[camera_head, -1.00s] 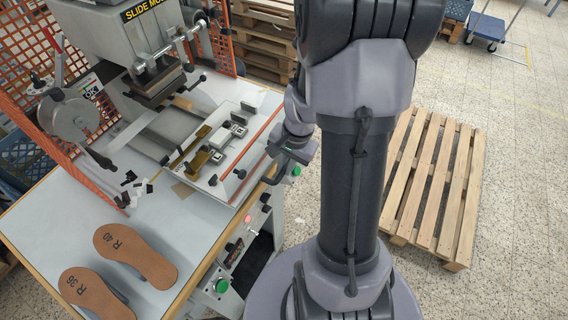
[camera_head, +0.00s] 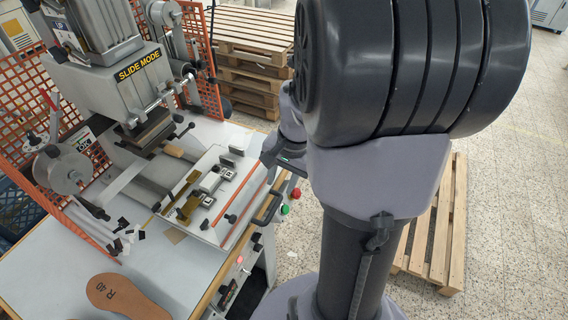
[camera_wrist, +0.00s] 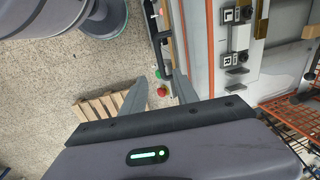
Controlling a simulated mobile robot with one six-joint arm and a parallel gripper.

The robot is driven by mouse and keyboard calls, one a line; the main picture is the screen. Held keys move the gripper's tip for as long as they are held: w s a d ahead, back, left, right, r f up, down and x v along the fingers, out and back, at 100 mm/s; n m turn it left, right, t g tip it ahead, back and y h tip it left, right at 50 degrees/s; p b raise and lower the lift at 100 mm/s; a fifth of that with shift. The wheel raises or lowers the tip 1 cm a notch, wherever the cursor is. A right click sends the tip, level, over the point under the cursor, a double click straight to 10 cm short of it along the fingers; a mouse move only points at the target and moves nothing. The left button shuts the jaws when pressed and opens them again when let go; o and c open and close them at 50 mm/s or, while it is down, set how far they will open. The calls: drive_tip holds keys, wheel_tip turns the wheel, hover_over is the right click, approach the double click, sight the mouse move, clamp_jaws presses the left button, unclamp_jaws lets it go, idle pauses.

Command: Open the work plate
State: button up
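The work plate (camera_head: 214,236) is a pale flat plate on the press table, with brass and grey blocks and an orange strip on it. It also shows in the wrist view (camera_wrist: 197,45). A black bar handle (camera_head: 268,207) is on its right side and shows at the top of the wrist view (camera_wrist: 157,42). My gripper (camera_wrist: 158,82) is open and empty, its two grey fingers spread. The handle's lower end appears close to the right fingertip; contact cannot be told. In the head view my arm hides most of the gripper.
The stamping press (camera_head: 110,75) with its SLIDE MODE label stands behind the plate. An orange mesh guard (camera_head: 25,115) flanks it. A sole marked R 40 (camera_head: 125,297) lies on the table. Pallets (camera_head: 240,50) are stacked behind; another pallet (camera_head: 452,225) lies on the floor at right.

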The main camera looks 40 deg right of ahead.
drive_tip(key=r, duration=0.4)
drive_tip(key=shift+s+d+r+p, duration=0.2)
drive_tip(key=shift+s+p, duration=0.1)
drive_tip(key=shift+s, duration=0.1)
drive_tip(key=s+a+f+n+t+b, duration=0.2)
drive_tip(key=s+a+f+n+b, duration=0.1)
drive_tip(key=a+b, duration=0.5)
drive_tip(key=s+a+f+n+t+y+b, duration=0.1)
drive_tip(key=s+a+f+n+b, duration=0.2)
drive_tip(key=a, duration=1.2)
drive_tip(key=shift+a+f+n+t+b, duration=0.35)
drive_tip(key=shift+n+b, duration=1.35)
drive_tip(key=shift+b, duration=1.55)
drive_tip(key=shift+d+f, duration=0.1)
